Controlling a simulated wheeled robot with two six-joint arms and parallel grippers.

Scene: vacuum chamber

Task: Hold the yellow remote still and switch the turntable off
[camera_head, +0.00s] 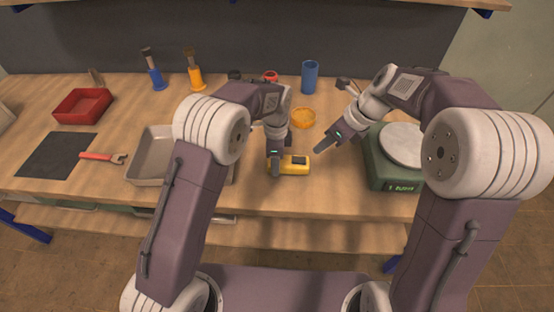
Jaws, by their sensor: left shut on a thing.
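The yellow remote (288,170) lies on the workbench near its front edge, with a dark panel on its top right. My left gripper (275,168) points down at the remote's left part and is shut on it. My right gripper (320,150) is in the air to the right of the remote, apart from it, pointing down and left; I cannot tell how far its fingers are apart. The turntable (380,172) is a dark green box with a pale round platter (405,144) on top and a lit green display on its front. My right arm hides part of it.
A grey tray (147,167) stands left of my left gripper, partly behind my arm. An orange round dish (302,118) and blue cup (310,77) stand behind the remote.

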